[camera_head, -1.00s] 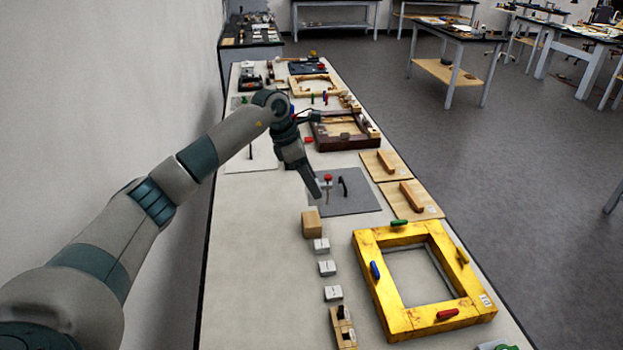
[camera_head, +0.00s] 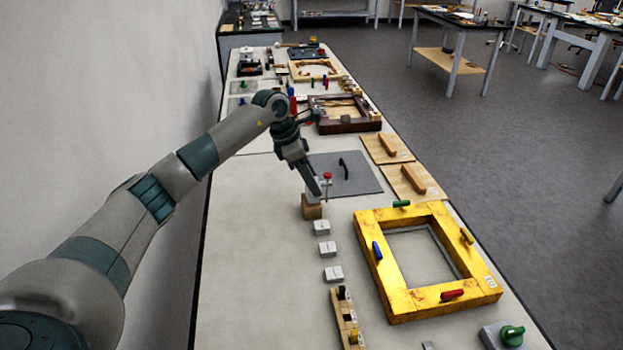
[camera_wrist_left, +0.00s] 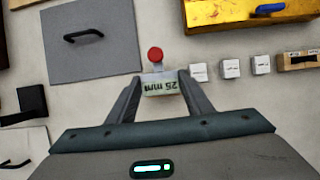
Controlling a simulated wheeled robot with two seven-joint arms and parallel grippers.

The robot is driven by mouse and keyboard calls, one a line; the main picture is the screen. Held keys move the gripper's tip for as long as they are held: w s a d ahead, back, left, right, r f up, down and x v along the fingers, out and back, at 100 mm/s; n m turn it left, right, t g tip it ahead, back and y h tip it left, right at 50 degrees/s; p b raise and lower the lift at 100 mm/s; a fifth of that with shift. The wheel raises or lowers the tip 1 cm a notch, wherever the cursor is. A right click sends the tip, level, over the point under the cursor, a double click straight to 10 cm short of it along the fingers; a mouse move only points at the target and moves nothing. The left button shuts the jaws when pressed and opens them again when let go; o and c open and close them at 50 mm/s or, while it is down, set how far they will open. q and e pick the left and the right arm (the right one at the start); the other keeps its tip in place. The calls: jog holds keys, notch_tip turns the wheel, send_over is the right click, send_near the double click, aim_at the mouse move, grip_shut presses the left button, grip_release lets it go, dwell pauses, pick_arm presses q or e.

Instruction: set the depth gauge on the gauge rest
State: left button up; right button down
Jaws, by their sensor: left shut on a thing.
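The depth gauge has a red knob and a pale body marked "25 mm" in the left wrist view (camera_wrist_left: 160,86). My left gripper (camera_wrist_left: 158,92) is shut on it, with a finger on each side of the pale body. In the head view the gripper (camera_head: 321,191) holds the gauge (camera_head: 327,177), red knob up, over or just behind a small wooden block (camera_head: 312,211). This block may be the gauge rest. I cannot tell whether the gauge touches it, and the gauge hides most of it in the wrist view. My right gripper is out of view.
A grey plate (camera_head: 362,181) with a black handle lies beyond the gripper. Several small white blocks (camera_head: 321,227) run in a row towards me, then a slotted wooden strip (camera_head: 338,312). A yellow frame (camera_head: 368,282) with coloured handles lies to the right. The bench left of the row is clear.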

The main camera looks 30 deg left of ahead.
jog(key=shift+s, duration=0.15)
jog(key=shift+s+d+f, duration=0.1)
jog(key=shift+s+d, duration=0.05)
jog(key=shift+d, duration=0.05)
pick_arm(q)
jog(key=shift+f+b, duration=0.3)
jog(key=shift+f, duration=0.1)
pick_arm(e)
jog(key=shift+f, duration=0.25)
pick_arm(q)
jog(key=shift+s+a+f+b, duration=0.1)
jog(key=shift+a+f+b, duration=0.1)
jog(key=shift+f+b, duration=0.15)
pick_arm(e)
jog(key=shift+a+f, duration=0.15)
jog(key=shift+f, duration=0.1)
pick_arm(q)
jog(key=o, duration=1.3)
jog(key=shift+f, duration=0.1)
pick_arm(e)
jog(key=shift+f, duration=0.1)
